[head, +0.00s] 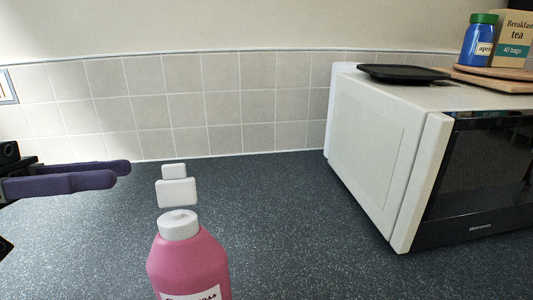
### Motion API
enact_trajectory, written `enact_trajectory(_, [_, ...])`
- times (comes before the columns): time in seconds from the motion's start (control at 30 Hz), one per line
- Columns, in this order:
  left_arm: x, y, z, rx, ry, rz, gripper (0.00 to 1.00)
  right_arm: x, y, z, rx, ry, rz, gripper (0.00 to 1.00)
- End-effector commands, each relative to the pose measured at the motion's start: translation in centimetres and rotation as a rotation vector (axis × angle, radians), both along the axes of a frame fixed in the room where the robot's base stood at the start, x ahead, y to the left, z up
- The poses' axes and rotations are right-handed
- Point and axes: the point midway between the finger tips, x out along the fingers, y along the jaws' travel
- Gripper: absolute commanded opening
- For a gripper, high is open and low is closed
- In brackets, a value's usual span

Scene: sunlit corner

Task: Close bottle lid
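A pink bottle (190,262) with a white cap (178,224) stands upright on the dark speckled counter, low in the head view and left of centre. Its white flip lid (177,192) stands raised behind the cap, so the lid is open. My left gripper (121,174) comes in from the left with two dark purple fingers. The fingers are apart with nothing between them. They are left of the raised lid, at about its height in the picture, and do not touch it. My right gripper is not in view.
A white microwave (375,150) with a dark door stands at the right. On it are a black tray (402,73), a blue jar (479,42), a tea box (513,38) and wooden boards (490,85). The counter (280,220) between bottle and microwave is clear.

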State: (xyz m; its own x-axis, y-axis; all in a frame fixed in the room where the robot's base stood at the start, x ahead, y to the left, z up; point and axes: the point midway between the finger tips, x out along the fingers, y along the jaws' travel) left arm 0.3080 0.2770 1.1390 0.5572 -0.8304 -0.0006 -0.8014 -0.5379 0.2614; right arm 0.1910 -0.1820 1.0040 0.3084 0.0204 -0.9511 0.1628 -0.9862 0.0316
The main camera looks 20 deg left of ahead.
Motion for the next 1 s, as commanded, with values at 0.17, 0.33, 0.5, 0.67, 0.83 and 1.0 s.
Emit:
enact_trajectory(0.17, [2.1,-3.0,0.4,-0.004,-0.007,0.000,0.40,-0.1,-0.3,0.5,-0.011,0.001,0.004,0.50])
enact_trajectory(0.33, [3.6,-5.3,0.3,-0.002,-0.006,0.001,0.40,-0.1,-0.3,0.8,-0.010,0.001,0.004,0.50])
enact_trajectory(0.5, [4.4,-6.5,0.1,0.000,-0.003,0.001,0.40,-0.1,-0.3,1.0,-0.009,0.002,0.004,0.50])
enact_trajectory(0.67, [4.5,-6.7,0.1,0.002,-0.002,0.002,0.40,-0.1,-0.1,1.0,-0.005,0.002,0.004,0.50])
enact_trajectory(0.83, [4.5,-6.7,0.0,0.002,-0.001,0.002,0.35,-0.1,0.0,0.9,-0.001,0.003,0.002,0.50])
enact_trajectory(1.0, [4.5,-6.7,0.0,0.002,-0.001,0.002,0.16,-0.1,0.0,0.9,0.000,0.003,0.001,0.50])
